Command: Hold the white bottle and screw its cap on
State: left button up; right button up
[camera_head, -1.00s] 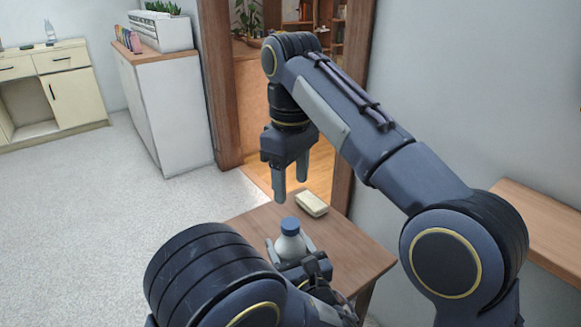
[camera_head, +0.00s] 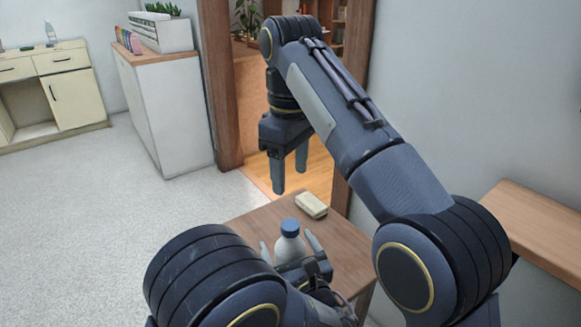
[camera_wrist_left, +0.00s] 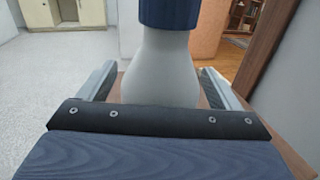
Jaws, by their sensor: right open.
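The white bottle (camera_head: 290,248) stands upright at the near part of the small wooden table, with a blue cap (camera_head: 290,227) on top. Whether the cap is tight cannot be told. My left gripper (camera_head: 290,247) is open, with one finger on each side of the bottle. In the left wrist view, the bottle (camera_wrist_left: 160,72) is between the spread fingers, and the lower part of the blue cap (camera_wrist_left: 169,12) shows at the top edge. My right gripper (camera_head: 290,181) is open and empty, pointing down, above and beyond the bottle and apart from the cap.
A pale block-like object (camera_head: 311,205) lies on the wooden table (camera_head: 345,245) behind the bottle. A wooden doorway frame and grey wall stand close behind and to the right. Another wooden surface (camera_head: 545,230) is at the right. Open floor lies left of the table.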

pick_arm(q)
jog(key=shift+s, duration=0.1)
jog(key=p+v, duration=0.2)
jog(key=v, duration=0.5)
jog(key=shift+s+d, duration=0.15)
jog(key=shift+s, duration=0.15)
